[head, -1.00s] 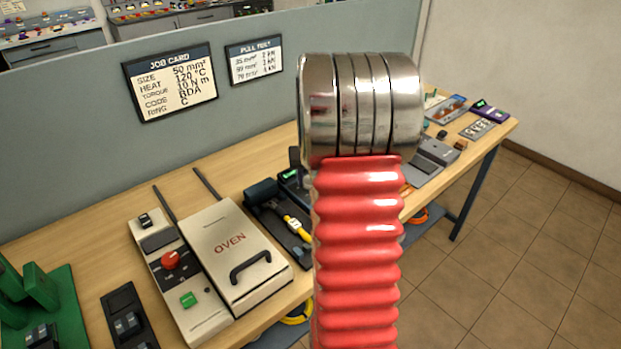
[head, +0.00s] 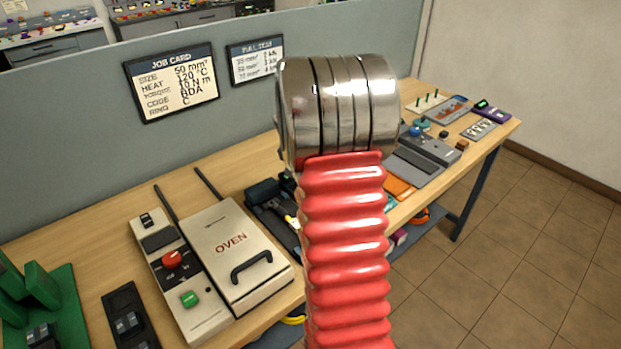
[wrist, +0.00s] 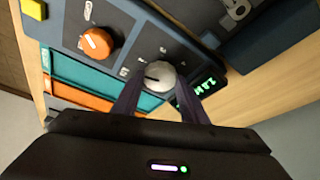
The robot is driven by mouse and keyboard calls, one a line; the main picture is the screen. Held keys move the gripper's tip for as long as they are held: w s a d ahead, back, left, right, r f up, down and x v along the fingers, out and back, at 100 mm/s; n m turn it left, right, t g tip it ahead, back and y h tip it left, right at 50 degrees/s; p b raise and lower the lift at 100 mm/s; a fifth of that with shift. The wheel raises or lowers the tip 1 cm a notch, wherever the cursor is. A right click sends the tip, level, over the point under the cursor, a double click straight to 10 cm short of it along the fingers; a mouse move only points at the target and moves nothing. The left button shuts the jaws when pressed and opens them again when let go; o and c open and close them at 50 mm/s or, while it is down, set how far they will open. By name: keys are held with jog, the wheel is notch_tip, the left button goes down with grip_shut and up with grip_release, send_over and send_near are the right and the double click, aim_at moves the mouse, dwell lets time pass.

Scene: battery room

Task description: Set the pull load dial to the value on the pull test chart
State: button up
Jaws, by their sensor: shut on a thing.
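In the wrist view the pale grey dial (wrist: 160,77) sits on a dark panel with small marks around it. My gripper (wrist: 159,88) is shut on this dial, one finger on each side. A small display (wrist: 206,86) with green characters lies just right of the dial; its text is too tilted to read surely. In the head view the pull test chart (head: 256,62) hangs on the partition. Its rows list mm² sizes with kN loads, small and hard to read. The job card (head: 171,82) gives size 50 mm². My arm hides the gripper and dial in the head view.
An orange knob (wrist: 97,42) stands on the same panel, left of the dial. Teal and orange strips (wrist: 85,80) lie beside the panel. The oven (head: 225,255) and other devices crowd the bench. Open floor lies right of the bench.

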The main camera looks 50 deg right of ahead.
jog(key=m+g, duration=0.1)
jog(key=m, duration=0.1)
jog(key=m+g, duration=0.1)
jog(key=m, duration=0.4)
jog(key=shift+w+a+g, duration=0.15)
jog(key=shift+w+g, duration=0.2)
jog(key=shift+g, duration=0.05)
jog(key=m+g, duration=0.1)
jog(key=m, duration=0.2)
jog(key=shift+w+m+y, duration=0.1)
jog(key=shift+m+y, duration=0.2)
jog(key=shift+y, duration=0.1)
jog(key=shift+w+m+g+y, duration=0.1)
jog(key=shift+m+g+y, duration=0.4)
jog(key=shift+m, duration=1.3)
jog(key=o, duration=1)
jog(key=shift+d, duration=0.2)
jog(key=shift+o, duration=0.2)
jog(key=v, duration=1.3)
jog(key=shift+w+a+r, duration=0.2)
jog(key=shift+w, duration=0.05)
